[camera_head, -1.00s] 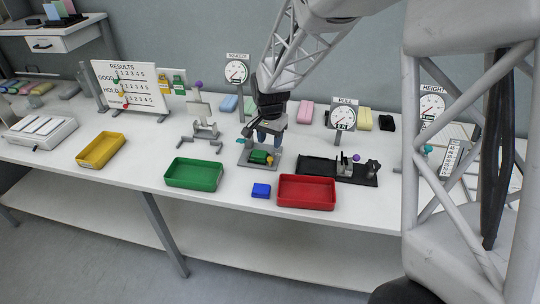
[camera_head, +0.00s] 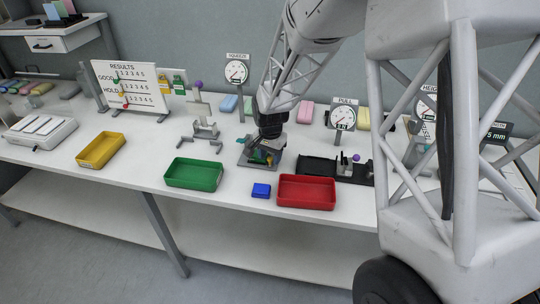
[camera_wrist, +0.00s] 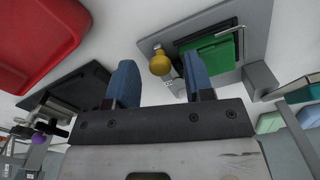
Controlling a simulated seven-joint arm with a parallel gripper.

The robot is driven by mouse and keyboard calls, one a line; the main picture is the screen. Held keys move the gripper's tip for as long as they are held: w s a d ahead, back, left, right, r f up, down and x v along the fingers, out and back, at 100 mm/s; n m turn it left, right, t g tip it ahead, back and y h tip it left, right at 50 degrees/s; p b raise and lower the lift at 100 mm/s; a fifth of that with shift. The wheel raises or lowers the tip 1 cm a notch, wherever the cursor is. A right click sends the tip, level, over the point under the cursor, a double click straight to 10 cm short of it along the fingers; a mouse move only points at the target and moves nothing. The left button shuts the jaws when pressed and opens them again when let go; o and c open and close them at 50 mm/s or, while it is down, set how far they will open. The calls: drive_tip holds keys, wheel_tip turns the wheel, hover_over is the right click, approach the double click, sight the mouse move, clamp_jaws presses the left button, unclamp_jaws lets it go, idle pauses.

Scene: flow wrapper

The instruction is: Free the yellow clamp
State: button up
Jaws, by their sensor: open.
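The yellow clamp shows as a round yellow knob (camera_wrist: 160,64) on a small grey arm at the edge of a grey fixture plate (camera_wrist: 258,20) in the wrist view. A green block (camera_wrist: 208,55) lies in the fixture beside it, with a thin metal rod near it. My gripper (camera_wrist: 160,80) is open and empty. Its two blue fingers stand left and right of the knob in the picture; I cannot tell the remaining distance in depth. In the head view the gripper (camera_head: 268,142) is low over the fixture (camera_head: 247,158) and hides much of it.
A red tray (camera_head: 306,192), a blue block (camera_head: 261,190) and a green tray (camera_head: 194,173) stand in front of the fixture. A black fixture (camera_head: 318,165) is to its right. A dial post (camera_head: 241,100) stands behind. Bare table lies between these things.

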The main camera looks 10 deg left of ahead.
drive_tip(key=shift+c, duration=0.3)
clamp_jaws()
drive_tip(key=shift+d, duration=0.1)
drive_tip(key=n, duration=0.1)
drive_tip(key=d+n, duration=0.1)
drive_tip(key=n, duration=0.1)
drive_tip(key=d+n, duration=0.1)
drive_tip(key=n, duration=0.1)
drive_tip(key=shift+w, duration=0.25)
drive_tip(key=n, duration=0.1)
drive_tip(key=d+n, duration=0.1)
drive_tip(key=shift+w+n, duration=0.3)
drive_tip(key=shift+w, duration=0.05)
drive_tip(key=shift+w+d+n, duration=0.25)
drive_tip(key=shift+n, duration=0.4)
drive_tip(key=shift+w+d+n, duration=0.2)
drive_tip(key=shift+n, duration=0.45)
